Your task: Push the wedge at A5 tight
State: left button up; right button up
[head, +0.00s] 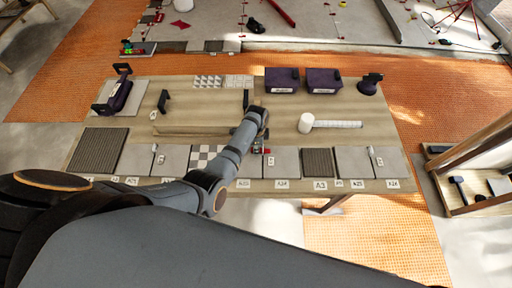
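My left arm reaches across the worktable (200,118) from the lower left. My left gripper (262,138) points down just behind the front row of tiles, largely covered by its own wrist. Small red parts (268,151) show right at it, above the tiles near the label that seems to read A24 (281,184). I cannot tell whether they are the wedge, nor whether the fingers touch or hold them. No label clearly reads A5, and some of the row is behind my arm. My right gripper is not in view.
Tiles line the front edge, including a dark ribbed one (318,162) and a checkered one (203,156). A white mallet (306,123) lies to the right. Purple boxes (282,80) stand at the back. A wooden tool shelf (466,180) is on the right.

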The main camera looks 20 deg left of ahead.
pick_arm(q)
jog(key=o, duration=0.5)
jog(key=shift+d, duration=0.1)
jog(key=shift+r, duration=0.15)
notch_tip(320, 180, up, 7)
jog(key=shift+r, duration=0.15)
